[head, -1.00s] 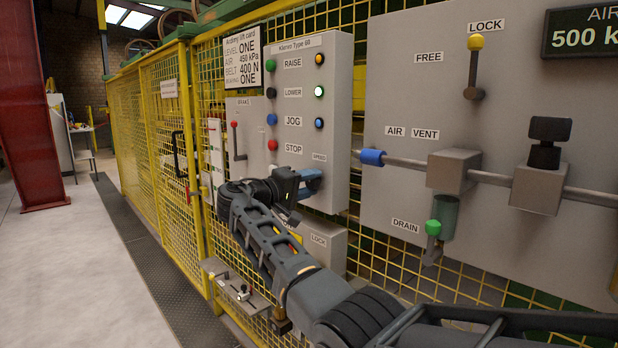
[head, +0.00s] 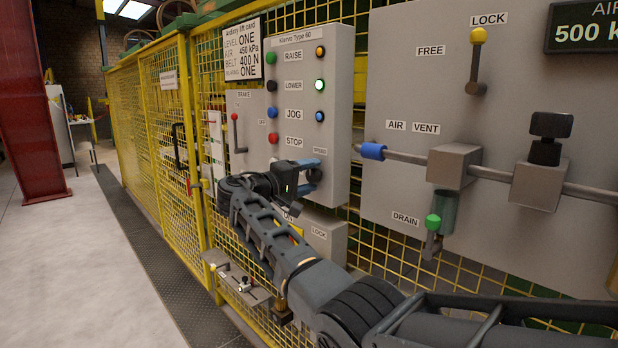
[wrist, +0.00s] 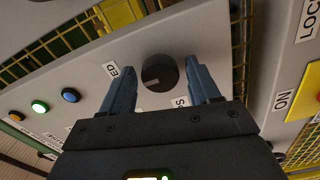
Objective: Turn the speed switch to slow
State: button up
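The speed switch is a round black knob (wrist: 160,73) with a pale pointer mark, on the light grey control panel (wrist: 80,70). Cut-off labels stand near it in the wrist view. My gripper (wrist: 160,64) is open, with one blue finger on each side of the knob and gaps between. I cannot tell how far the fingertips reach along the knob. In the head view my gripper (head: 311,175) is at the lower right of the control panel (head: 337,100), just below the small speed label (head: 319,150).
Coloured buttons and lamps (head: 320,85) sit above on the same panel. A brake lever (head: 236,133) is to the left, and a lock box (head: 325,236) lies below. The air panel (head: 400,90) with pipe and valves is to the right. Yellow mesh fencing surrounds these.

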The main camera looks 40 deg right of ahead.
jog(key=shift+o, duration=0.3)
jog(key=shift+a+f, duration=0.1)
jog(key=a+b, duration=0.1)
jog(key=a, duration=0.6)
jog(key=shift+s+a, duration=0.15)
jog(key=shift+a, duration=0.15)
